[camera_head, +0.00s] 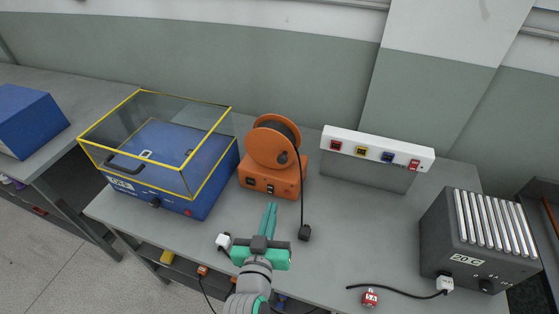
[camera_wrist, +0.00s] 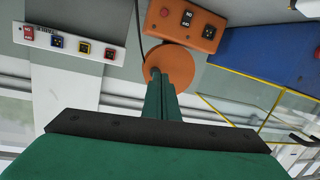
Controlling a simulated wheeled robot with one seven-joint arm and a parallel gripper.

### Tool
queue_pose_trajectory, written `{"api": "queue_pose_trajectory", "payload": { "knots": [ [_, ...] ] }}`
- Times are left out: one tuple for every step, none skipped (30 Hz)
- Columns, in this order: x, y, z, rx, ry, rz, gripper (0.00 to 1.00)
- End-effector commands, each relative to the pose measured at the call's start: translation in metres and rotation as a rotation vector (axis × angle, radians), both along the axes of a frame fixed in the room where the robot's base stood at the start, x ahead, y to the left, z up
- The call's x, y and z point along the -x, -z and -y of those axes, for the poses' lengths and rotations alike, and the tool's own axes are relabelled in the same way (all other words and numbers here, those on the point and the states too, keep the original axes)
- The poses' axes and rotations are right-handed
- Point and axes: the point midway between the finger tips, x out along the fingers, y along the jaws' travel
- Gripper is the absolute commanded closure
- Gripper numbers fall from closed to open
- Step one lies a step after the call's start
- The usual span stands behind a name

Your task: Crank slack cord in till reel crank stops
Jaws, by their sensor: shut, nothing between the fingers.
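An orange cord reel (camera_head: 271,144) with a dark drum stands on an orange base box (camera_head: 262,180) at the middle of the grey table. A black cord (camera_head: 302,195) runs from the drum down to a black plug (camera_head: 304,233) on the table. My gripper (camera_head: 270,208) is shut and empty, in front of the reel and apart from it in the head view. In the wrist view, the gripper's green fingers (camera_wrist: 171,75) overlap the orange reel disc (camera_wrist: 188,68), and whether they touch cannot be told.
A blue machine (camera_head: 170,175) with a yellow-edged clear cover stands left of the reel. A white socket strip (camera_head: 378,148) stands behind right. The table's middle right is clear.

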Motion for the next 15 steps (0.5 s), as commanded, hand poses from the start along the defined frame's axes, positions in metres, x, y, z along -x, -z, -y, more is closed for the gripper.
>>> {"api": "queue_pose_trajectory", "payload": {
  "knots": [
    [-0.01, -0.018, -0.004, -0.018, 0.02, 0.018, 1.0],
    [-0.015, -0.026, -0.004, -0.029, 0.035, 0.024, 1.0],
    [-0.021, -0.037, -0.005, -0.045, 0.056, 0.031, 1.0],
    [-0.024, -0.045, -0.006, -0.057, 0.07, 0.035, 1.0],
    [-0.027, -0.052, -0.006, -0.07, 0.084, 0.04, 1.0],
    [-0.031, -0.061, -0.007, -0.087, 0.103, 0.045, 1.0],
    [-0.033, -0.067, -0.008, -0.099, 0.114, 0.048, 1.0],
    [-0.035, -0.073, -0.008, -0.11, 0.127, 0.05, 1.0],
    [-0.037, -0.08, -0.009, -0.126, 0.141, 0.053, 1.0],
    [-0.038, -0.085, -0.009, -0.137, 0.15, 0.055, 1.0],
    [-0.039, -0.088, -0.009, -0.146, 0.158, 0.057, 1.0],
    [-0.04, -0.093, -0.01, -0.156, 0.168, 0.058, 1.0],
    [-0.04, -0.095, -0.01, -0.162, 0.174, 0.059, 1.0],
    [-0.041, -0.097, -0.01, -0.168, 0.178, 0.059, 1.0],
    [-0.041, -0.1, -0.01, -0.173, 0.184, 0.061, 1.0]
  ]
}}
